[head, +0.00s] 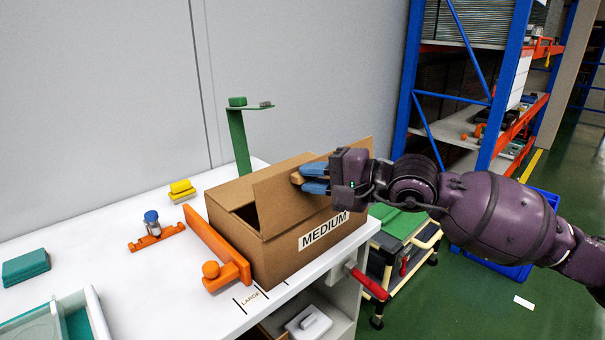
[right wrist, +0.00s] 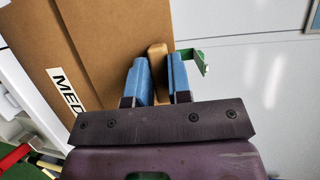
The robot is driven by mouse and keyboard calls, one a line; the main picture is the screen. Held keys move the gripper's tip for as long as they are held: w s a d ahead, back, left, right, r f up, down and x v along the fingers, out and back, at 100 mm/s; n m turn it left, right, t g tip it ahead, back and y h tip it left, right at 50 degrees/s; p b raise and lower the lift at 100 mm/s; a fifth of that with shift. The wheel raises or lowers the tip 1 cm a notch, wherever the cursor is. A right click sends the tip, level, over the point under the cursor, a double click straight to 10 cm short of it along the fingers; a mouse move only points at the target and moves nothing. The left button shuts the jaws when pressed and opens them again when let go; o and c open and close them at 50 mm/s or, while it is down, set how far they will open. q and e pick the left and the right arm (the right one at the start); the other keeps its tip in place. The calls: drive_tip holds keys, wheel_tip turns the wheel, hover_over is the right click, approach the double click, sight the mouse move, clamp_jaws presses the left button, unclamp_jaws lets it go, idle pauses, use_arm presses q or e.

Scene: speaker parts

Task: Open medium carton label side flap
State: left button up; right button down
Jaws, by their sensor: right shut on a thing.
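The medium carton (head: 258,262), brown cardboard with a white MEDIUM label (head: 323,231), stands on the white table. Its label side flap (head: 285,203) stands raised above the label side, and a dark opening shows behind it. My right gripper (head: 301,179) is at the outer face of this flap, above the label. Its blue fingers are shut on a small tan piece (right wrist: 157,60), whose tip shows at the fingers in the head view (head: 296,178). I cannot tell whether the piece touches the flap. Left gripper is not in view.
An orange fixture (head: 215,248) stands along the carton's left side. A green bracket (head: 239,140) rises behind it. Yellow blocks (head: 181,190), an orange clamp (head: 155,236) and a teal block (head: 25,267) lie on the table. A red-handled clamp (head: 370,283) sits at the front edge.

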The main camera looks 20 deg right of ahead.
drive_tip(key=shift+s+d+f+n+t+y+b, duration=0.15)
drive_tip(key=shift+s+n+t+y+b, duration=0.1)
drive_tip(key=shift+s+t, duration=0.1)
drive_tip(key=shift+s+d+f+n+t+y+b, duration=0.1)
drive_tip(key=shift+s+f+n+t+y+b, duration=0.05)
drive_tip(key=shift+s+t+y, duration=0.2)
drive_tip(key=shift+s+d+f+n+t+y+b, duration=0.15)
drive_tip(key=shift+s+n+t+y+b, duration=0.05)
drive_tip(key=shift+s+t, duration=0.2)
drive_tip(key=c, duration=1)
unclamp_jaws()
drive_tip(key=shift+c, duration=0.2)
